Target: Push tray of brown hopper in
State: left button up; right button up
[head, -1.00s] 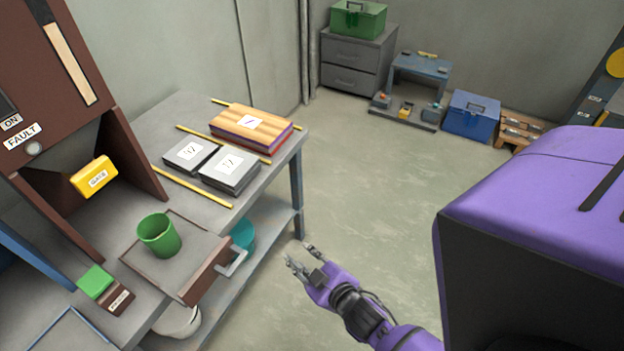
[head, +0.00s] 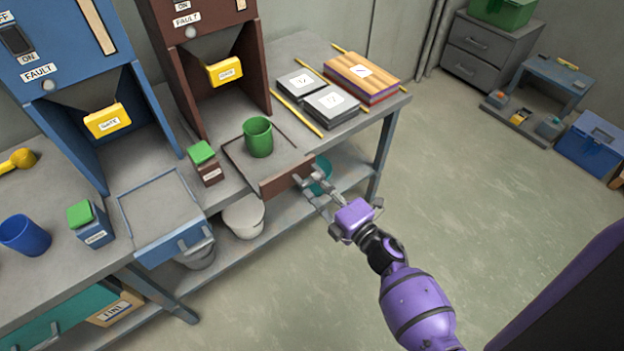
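The brown hopper (head: 203,62) stands at the back of the bench, with a yellow gate (head: 224,72). Its tray (head: 278,148) is pulled out toward the front, with a brown front panel and a light metal handle. A green cup (head: 258,137) stands upright on the tray. My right gripper (head: 316,191) is at the tray's front by the handle, its fingers apart. Fingers and handle overlap in the view, so I cannot tell whether they touch. My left gripper is not in view.
The blue hopper (head: 72,73) stands to the left with its own tray (head: 160,212) out. A green-topped brown block (head: 206,164) sits beside the brown tray. Grey plates (head: 330,103) and a wooden-topped stack (head: 362,74) lie to the right. Buckets (head: 243,217) stand on the shelf below.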

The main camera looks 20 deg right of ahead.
jog(key=x, duration=0.3)
jog(key=shift+w+a, duration=0.1)
jog(key=c, duration=0.6)
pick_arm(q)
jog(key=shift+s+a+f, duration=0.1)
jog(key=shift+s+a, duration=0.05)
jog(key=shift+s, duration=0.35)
pick_arm(e)
grip_shut()
